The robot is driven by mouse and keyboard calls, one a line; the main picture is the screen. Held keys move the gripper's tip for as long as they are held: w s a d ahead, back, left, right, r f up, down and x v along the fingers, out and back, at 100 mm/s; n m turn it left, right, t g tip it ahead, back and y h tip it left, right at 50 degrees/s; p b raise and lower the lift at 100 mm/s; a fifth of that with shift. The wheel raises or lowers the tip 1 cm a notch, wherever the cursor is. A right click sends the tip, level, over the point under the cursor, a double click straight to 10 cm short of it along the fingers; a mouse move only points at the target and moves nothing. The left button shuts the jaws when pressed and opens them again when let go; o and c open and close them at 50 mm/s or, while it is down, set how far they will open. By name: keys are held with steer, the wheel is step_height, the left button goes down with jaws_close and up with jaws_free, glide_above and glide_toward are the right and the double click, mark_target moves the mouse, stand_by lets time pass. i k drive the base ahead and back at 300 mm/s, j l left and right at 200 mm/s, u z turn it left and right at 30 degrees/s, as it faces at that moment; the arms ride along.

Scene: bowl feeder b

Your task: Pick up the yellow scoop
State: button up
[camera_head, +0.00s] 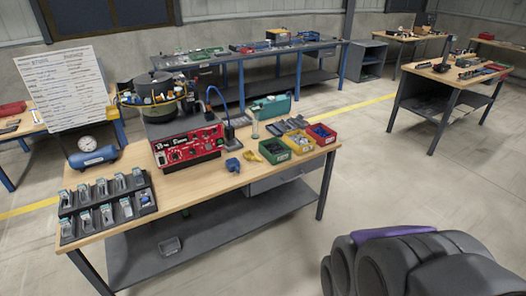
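I cannot clearly pick out a yellow scoop at this size. A bowl feeder (150,110) with a yellowish rim and mixed parts stands at the back of this bench. My gripper is not in view. Dark rounded parts of my own body, with a purple piece, fill the bottom right corner.
A red control box (188,145), a blue object (233,165), a yellow bin (300,148) and a red bin (322,140) are on the bench. A black rack (108,207) fills its left end. Open floor (390,190) lies to the right.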

mark_target(249, 156)
steer(key=i+j+u, duration=0.15)
steer(key=i+j, duration=0.25)
steer(key=i, duration=0.2)
steer(key=i+j, duration=0.25)
steer(key=i, duration=0.2)
steer(key=i+j+u, duration=0.1)
steer(key=i+j, duration=0.15)
steer(key=i, duration=0.15)
steer(key=i+j, duration=0.25)
steer(key=i, duration=0.2)
steer(key=i+j, duration=0.2)
steer(key=i, duration=0.25)
steer(key=j+u, duration=0.05)
